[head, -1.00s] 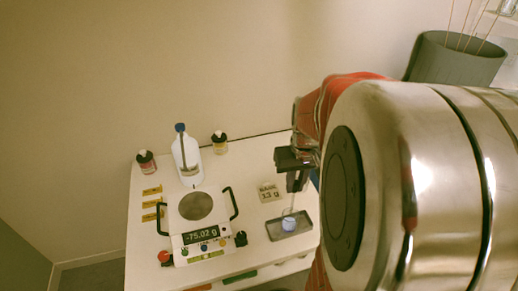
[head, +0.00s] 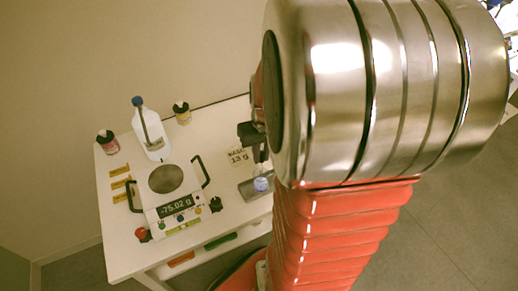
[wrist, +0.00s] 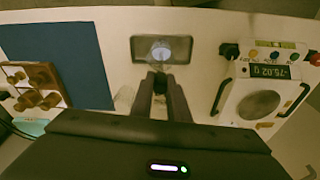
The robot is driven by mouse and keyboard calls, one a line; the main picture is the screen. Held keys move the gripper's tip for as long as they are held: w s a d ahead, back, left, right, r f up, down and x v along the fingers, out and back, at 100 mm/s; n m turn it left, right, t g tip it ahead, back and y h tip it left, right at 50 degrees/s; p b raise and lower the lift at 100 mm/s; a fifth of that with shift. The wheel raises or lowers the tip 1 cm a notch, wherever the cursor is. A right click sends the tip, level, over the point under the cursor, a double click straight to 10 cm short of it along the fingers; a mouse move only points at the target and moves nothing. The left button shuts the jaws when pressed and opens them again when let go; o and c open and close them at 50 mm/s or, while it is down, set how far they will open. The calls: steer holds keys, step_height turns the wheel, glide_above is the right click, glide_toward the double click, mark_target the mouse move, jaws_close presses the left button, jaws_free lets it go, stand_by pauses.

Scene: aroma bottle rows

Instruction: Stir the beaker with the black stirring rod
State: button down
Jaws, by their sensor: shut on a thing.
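The beaker (head: 261,185) is small and holds something pale blue-white. It stands on a grey tray (head: 247,190) at the table's right side. In the wrist view the beaker (wrist: 161,53) is just beyond my fingertips, within the tray (wrist: 139,58). My dark gripper (head: 259,153) points down above the beaker; it also shows in the wrist view (wrist: 160,82). It is shut on the black stirring rod, which is thin and mostly hidden between the dark fingers. I cannot tell whether the rod's tip is inside the beaker.
A balance (head: 167,213) reading -75.02 g stands left of the tray. A white bottle with blue cap (head: 149,130) and two small bottles (head: 107,142) (head: 182,113) stand behind it. A mass label (head: 239,155) lies near the gripper. In the wrist view, a blue mat (wrist: 60,55) lies left.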

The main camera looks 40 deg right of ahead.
steer(key=shift+f, duration=1.05)
steer(key=shift+d+f, duration=0.1)
steer(key=shift+d, duration=0.05)
